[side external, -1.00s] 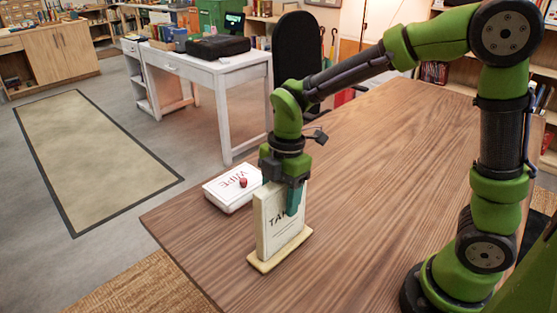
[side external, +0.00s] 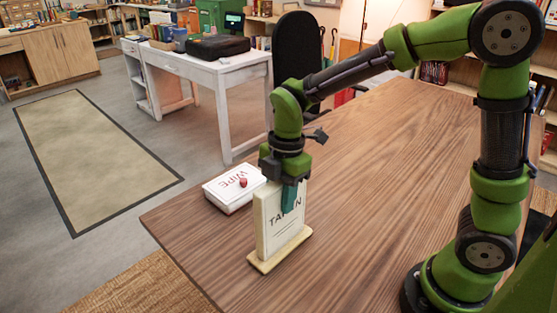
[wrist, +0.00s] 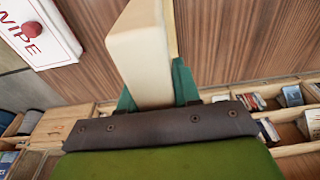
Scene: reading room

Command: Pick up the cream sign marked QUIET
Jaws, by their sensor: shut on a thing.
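A cream sign (side external: 272,238) stands upright on a pale base on the wooden table (side external: 370,210). Its face shows letters starting with TA and ending in N; a finger covers the middle. No lettering reading QUIET is visible. My gripper (side external: 284,197) is shut on this sign's upper part, with one teal finger against the lettered face. In the wrist view, the sign (wrist: 140,58) sits between the two teal fingers of my gripper (wrist: 156,92). The base appears to rest on the table.
A white sign marked WIPE (side external: 228,192) with a red knob lies flat on the table just behind and left of the held sign; it also shows in the wrist view (wrist: 50,45). A white desk (side external: 205,70) stands beyond.

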